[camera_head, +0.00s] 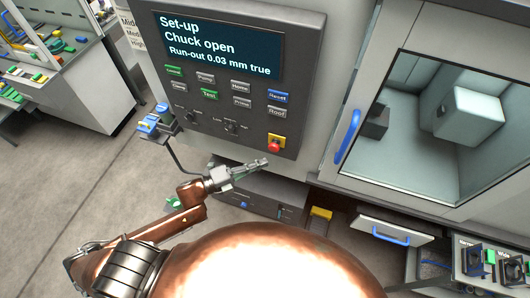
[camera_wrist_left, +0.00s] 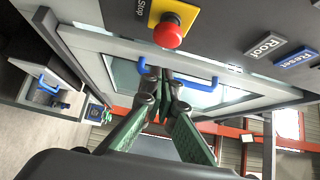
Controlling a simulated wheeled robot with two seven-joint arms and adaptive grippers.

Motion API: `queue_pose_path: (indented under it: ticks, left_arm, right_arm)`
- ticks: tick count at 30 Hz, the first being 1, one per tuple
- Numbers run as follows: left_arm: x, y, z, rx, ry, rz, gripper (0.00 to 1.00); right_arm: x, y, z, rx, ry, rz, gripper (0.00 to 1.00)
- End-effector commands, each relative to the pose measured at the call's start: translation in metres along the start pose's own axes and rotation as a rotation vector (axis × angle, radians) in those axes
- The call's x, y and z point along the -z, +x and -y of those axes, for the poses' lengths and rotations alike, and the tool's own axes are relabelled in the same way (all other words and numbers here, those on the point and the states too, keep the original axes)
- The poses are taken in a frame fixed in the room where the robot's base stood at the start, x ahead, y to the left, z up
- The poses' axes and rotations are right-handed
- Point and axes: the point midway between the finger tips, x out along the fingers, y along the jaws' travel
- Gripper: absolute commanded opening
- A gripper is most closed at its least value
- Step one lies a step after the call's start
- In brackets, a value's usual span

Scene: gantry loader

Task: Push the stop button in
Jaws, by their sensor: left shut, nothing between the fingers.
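The stop button (camera_head: 274,146) is a red mushroom head on a yellow plate, low on the dark control panel (camera_head: 193,133). In the left wrist view the red stop button (camera_wrist_left: 169,31) stands out from its yellow plate, with the label "Stop" beside it. My left gripper (camera_head: 264,163) is shut and empty, just below and left of the button in the head view. In the left wrist view my gripper's fingertips (camera_wrist_left: 165,76) are together, a little below the button in the picture. I see a gap there and no contact. My right gripper is in neither view.
The panel has a screen (camera_head: 218,45) reading "Chuck open" and several labelled keys close to the button, including Roof (camera_head: 277,112) and Reset (camera_head: 278,96). A machine door with a blue handle (camera_head: 347,136) is to the right. A drawer (camera_head: 395,228) is below it.

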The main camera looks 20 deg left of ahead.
Motion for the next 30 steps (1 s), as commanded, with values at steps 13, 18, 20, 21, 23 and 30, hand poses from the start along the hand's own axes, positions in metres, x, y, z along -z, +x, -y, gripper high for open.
queue_pose_path:
  ticks: [13,18,20,21,23,30]
  left_arm:
    - [-0.028,0.032,0.0,-0.001,-0.001,0.0,0.0]
    - [-0.029,0.032,-0.001,-0.001,-0.001,0.0,0.0]
    - [-0.029,0.032,-0.001,0.0,-0.001,0.0,0.0]
    - [-0.029,0.032,-0.001,0.0,-0.001,0.0,0.0]
    - [-0.029,0.033,-0.001,0.0,0.0,0.0,0.0]
    - [-0.044,0.047,-0.001,0.0,0.001,0.002,0.0]
  right_arm:
    - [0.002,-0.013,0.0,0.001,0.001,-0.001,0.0]
    - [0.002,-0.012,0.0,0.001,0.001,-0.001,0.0]
    - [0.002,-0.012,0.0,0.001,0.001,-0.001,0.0]
    - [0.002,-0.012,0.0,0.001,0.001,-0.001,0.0]
    - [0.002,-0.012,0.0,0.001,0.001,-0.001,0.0]
    - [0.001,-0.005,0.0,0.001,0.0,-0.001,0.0]
